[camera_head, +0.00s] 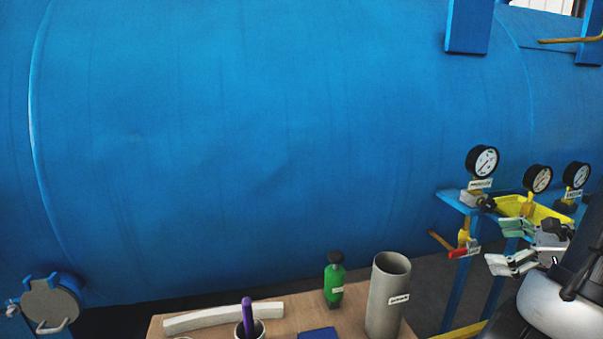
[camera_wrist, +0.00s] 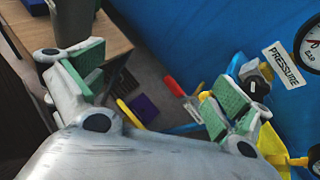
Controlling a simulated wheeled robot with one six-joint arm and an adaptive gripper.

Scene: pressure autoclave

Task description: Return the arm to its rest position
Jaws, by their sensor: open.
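My gripper (camera_head: 513,246) is at the right of the head view, in front of the valve and gauge stand. Its two fingers are spread apart, and no object shows between them. In the wrist view my gripper (camera_wrist: 155,95) shows green pads facing each other across a wide gap. A red valve handle (camera_wrist: 174,87) and the floor show beyond the gap. My arm comes in from the right edge of the head view.
A large blue autoclave (camera_head: 250,140) fills the background. A wooden table (camera_head: 290,310) holds a grey cylinder (camera_head: 385,300), a green bottle (camera_head: 334,280) and a cup with a purple item.

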